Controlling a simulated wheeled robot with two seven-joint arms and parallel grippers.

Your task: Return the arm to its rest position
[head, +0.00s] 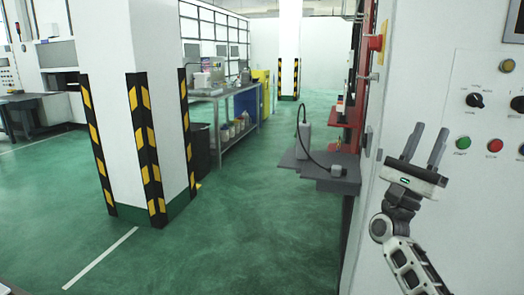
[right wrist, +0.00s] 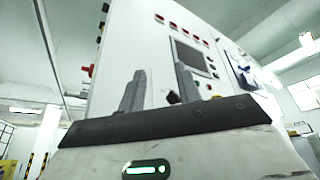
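My right gripper (head: 426,146) is raised at the right of the head view, in front of a white control cabinet (head: 455,90). Its two grey fingers point up and stand apart with nothing between them. In the right wrist view the same gripper (right wrist: 158,85) shows its fingers spread and empty, with the cabinet's panel of buttons and a dark screen (right wrist: 190,57) behind them. My left gripper is in neither view.
The cabinet fills the right side, with knobs and buttons close to my right gripper. A grey shelf (head: 318,178) with a cabled device juts out left of it. A striped pillar (head: 160,100) stands at left. Green floor (head: 230,240) between is clear.

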